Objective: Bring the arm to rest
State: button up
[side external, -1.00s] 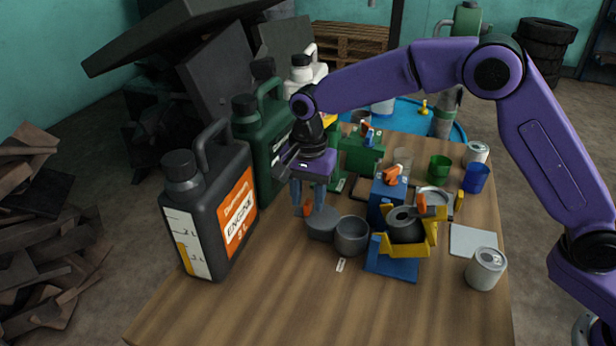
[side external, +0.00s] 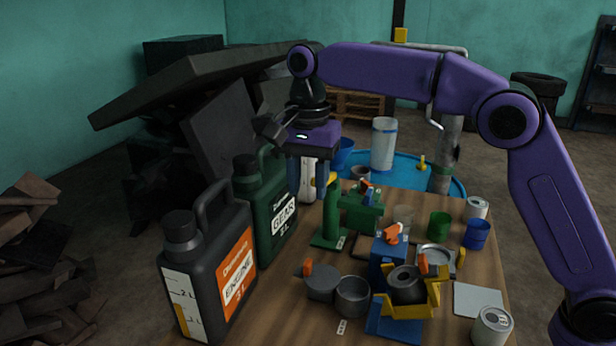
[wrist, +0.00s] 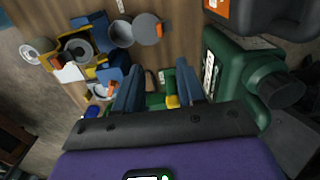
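My gripper (side external: 308,183) hangs fingers-down above the far left part of the table, near the tall bottles. Its two blue-grey fingers are apart with nothing between them; they also show apart in the wrist view (wrist: 160,82). A grey cup (side external: 352,298) stands on the table, with a round grey lid piece (side external: 322,284) bearing an orange tab beside it. My gripper is clear of both. A yellow holder (side external: 412,305) on a blue base holds a dark round part.
A black engine-oil jug (side external: 208,270) and a green gear-oil jug (side external: 264,215) line the table's left edge. A green stand (side external: 331,220), blue block (side external: 388,258), green cup (side external: 439,225), blue cup (side external: 476,234) and can (side external: 492,326) crowd the table (side external: 285,325).

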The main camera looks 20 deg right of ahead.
jog(key=shift+r, duration=0.35)
dwell(0.3)
jog(key=s+d+f+n, duration=0.4)
jog(key=s+d+n, duration=0.3)
jog(key=s, duration=0.4)
jog(key=s+d+f+n, duration=0.4)
jog(key=s+d+n, duration=0.3)
jog(key=s+d, duration=0.2)
jog(key=s+d+f+n, duration=0.4)
jog(key=s+d+n, duration=0.3)
jog(key=s, duration=0.6)
jog(key=shift+s+d+n, duration=0.3)
jog(key=shift+s+d, duration=0.05)
jog(key=shift+d, duration=0.25)
